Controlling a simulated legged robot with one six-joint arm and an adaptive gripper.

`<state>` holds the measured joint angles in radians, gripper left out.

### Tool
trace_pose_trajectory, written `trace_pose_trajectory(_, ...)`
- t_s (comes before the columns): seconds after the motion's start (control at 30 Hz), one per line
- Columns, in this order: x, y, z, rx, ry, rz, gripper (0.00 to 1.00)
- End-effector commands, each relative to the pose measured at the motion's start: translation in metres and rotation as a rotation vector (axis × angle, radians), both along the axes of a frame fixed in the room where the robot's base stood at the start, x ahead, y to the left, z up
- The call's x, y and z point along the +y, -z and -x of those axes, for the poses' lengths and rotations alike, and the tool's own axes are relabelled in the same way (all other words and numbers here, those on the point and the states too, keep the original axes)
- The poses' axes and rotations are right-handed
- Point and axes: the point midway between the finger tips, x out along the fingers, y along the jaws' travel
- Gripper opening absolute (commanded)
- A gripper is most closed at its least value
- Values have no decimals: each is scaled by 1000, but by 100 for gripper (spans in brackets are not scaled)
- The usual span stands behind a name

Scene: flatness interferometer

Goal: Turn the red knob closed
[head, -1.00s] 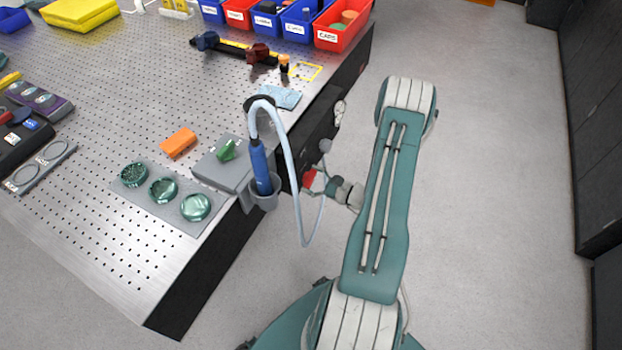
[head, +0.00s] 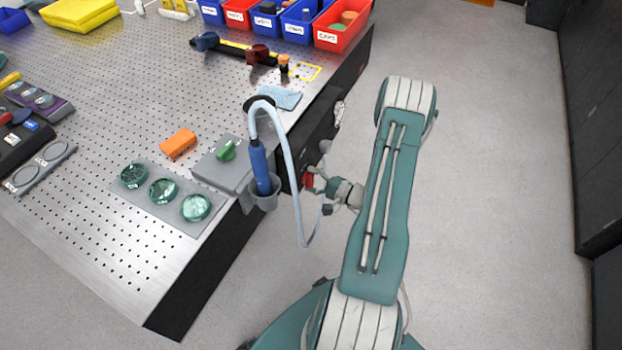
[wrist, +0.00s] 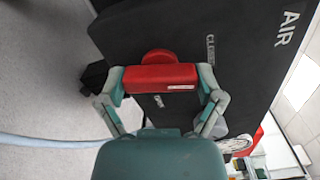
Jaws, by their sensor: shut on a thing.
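The red knob (wrist: 160,78) is a bar-shaped handle on a dark panel (wrist: 215,28) in the wrist view. A round red hub (wrist: 158,56) shows just behind the bar. My gripper (wrist: 161,82) has one finger at each end of the bar and is shut on it. In the head view the knob (head: 309,181) is a small red patch at the side of the table, partly hidden by my gripper (head: 316,186). The panel carries the letters "AIR" and a partly covered label starting "CL".
A pale hose (head: 292,150) loops from a blue handpiece (head: 260,168) in a grey cup and hangs close to my gripper. The perforated table (head: 120,95) holds glass discs, a green knob (head: 226,150) on a grey box and bins. The floor right of my arm is clear.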

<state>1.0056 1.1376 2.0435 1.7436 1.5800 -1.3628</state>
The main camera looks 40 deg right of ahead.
Motion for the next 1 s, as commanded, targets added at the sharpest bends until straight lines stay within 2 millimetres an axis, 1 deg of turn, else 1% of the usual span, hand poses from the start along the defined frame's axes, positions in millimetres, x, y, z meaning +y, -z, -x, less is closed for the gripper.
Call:
trace_pose_trajectory(0.2, 1, 2, 0, -47, 0, 131, 38)
trace_pose_trajectory(0.4, 1, 3, 1, -76, -1, 204, 38)
trace_pose_trajectory(0.6, 2, 3, 1, -89, -2, 237, 38)
trace_pose_trajectory(1.0, 2, 4, 1, -91, -3, 242, 38)
